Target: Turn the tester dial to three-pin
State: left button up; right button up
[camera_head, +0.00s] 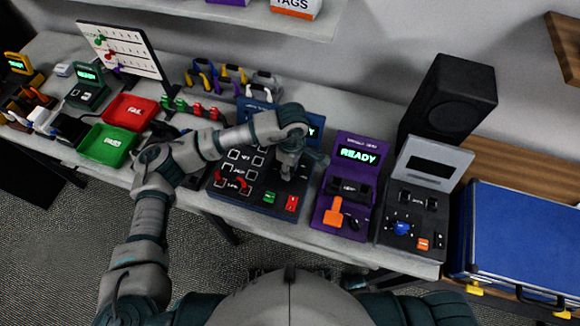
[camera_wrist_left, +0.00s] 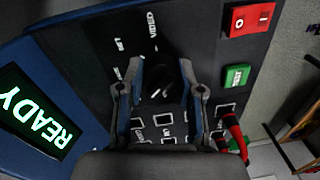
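The tester is a dark panel (camera_head: 255,200) with a blue screen housing behind it, several sockets, and a green and a red button at its front. My left gripper (camera_head: 289,172) is over the panel's right part and hides the dial in the head view. In the left wrist view, the black dial (camera_wrist_left: 160,84) sits between the two parted fingers of my left gripper (camera_wrist_left: 161,72), with a finger on each side. I cannot tell whether they touch it. Labels ring the dial, including "VIDEO"; its pointer setting is unclear. My right gripper is out of view.
A purple tester (camera_head: 348,190) with an orange plug stands right of the panel, then a grey-lidded device (camera_head: 415,205) with a blue knob. A black speaker (camera_head: 450,98) stands behind. Green (camera_head: 106,144) and red (camera_head: 131,112) trays lie left. My left forearm crosses above the table.

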pick_arm(q)
jog(key=o, duration=0.4)
jog(key=shift+w, duration=0.15)
jog(key=shift+r, duration=0.1)
notch_tip(320, 180, up, 12)
jog(key=shift+w+d, duration=0.2)
jog(key=shift+w, duration=0.15)
jog(key=shift+f, duration=0.2)
